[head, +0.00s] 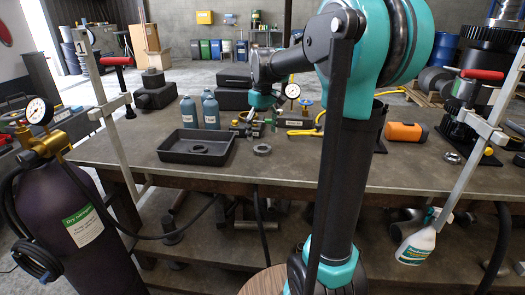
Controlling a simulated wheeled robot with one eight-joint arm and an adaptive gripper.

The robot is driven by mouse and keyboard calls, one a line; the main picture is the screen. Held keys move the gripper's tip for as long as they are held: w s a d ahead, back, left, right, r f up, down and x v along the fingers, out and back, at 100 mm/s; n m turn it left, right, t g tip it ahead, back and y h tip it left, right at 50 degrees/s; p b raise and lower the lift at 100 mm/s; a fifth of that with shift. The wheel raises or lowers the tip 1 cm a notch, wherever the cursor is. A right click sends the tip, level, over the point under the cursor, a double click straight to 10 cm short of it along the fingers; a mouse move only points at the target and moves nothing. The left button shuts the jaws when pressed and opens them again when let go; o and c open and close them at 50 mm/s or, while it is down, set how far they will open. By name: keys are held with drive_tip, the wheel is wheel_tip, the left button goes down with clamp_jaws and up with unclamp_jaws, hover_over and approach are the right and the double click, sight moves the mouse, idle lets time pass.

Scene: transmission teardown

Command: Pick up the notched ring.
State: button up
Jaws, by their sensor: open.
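A small grey ring (262,149) lies flat on the workbench (300,172), right of the black tray; its edge looks uneven, like notches, but it is small. A dark round ring-like part (199,148) lies inside the black tray (178,158). Another shiny ring-like part (452,157) lies at the right of the bench. I cannot tell for certain which is the notched ring. My gripper (251,124) hangs below the teal wrist, behind and above the small grey ring, apart from it. Its fingers are small and blend into dark parts behind; it looks empty.
Blue bottles (210,110) stand behind the tray. A gauge (292,91) and yellow-handled fittings (302,132) stand behind the grey ring. An orange cylinder (402,132) lies to the right. A gas cylinder (75,215) stands front left. The bench front around the grey ring is clear.

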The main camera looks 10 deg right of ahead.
drive_tip(key=f, duration=0.5)
drive_tip(key=shift+s, duration=0.2)
drive_tip(key=shift+r, duration=0.1)
drive_tip(key=shift+c, duration=0.5)
drive_tip(key=c, duration=1.4)
